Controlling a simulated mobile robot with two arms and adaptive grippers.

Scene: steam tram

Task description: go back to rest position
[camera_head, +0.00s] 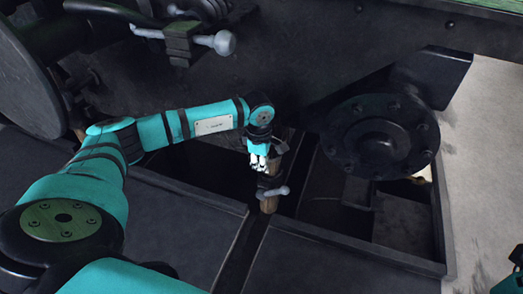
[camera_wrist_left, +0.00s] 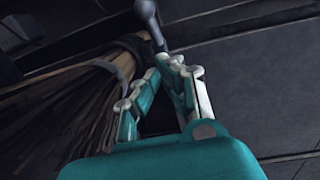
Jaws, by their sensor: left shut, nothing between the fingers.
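My left arm comes in from the left in the head view. Its gripper (camera_head: 258,164) is above an opening in the dark floor, beside a grey lever (camera_head: 276,191). In the left wrist view the fingers (camera_wrist_left: 172,72) come together and are shut, with nothing between them. A grey rod with a rounded end (camera_wrist_left: 148,14) shows just beyond the fingertips; I cannot tell if they touch it. A teal part at the lower right edge of the head view seems to be of my right arm; its gripper is not in view.
A dark round flanged part (camera_head: 380,137) stands right of my left gripper. A grey ball-ended lever (camera_head: 222,43) is at the upper left. Brown strands (camera_wrist_left: 62,118) lie left of the fingers in the wrist view. Dark floor panels (camera_head: 325,268) are bare in front.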

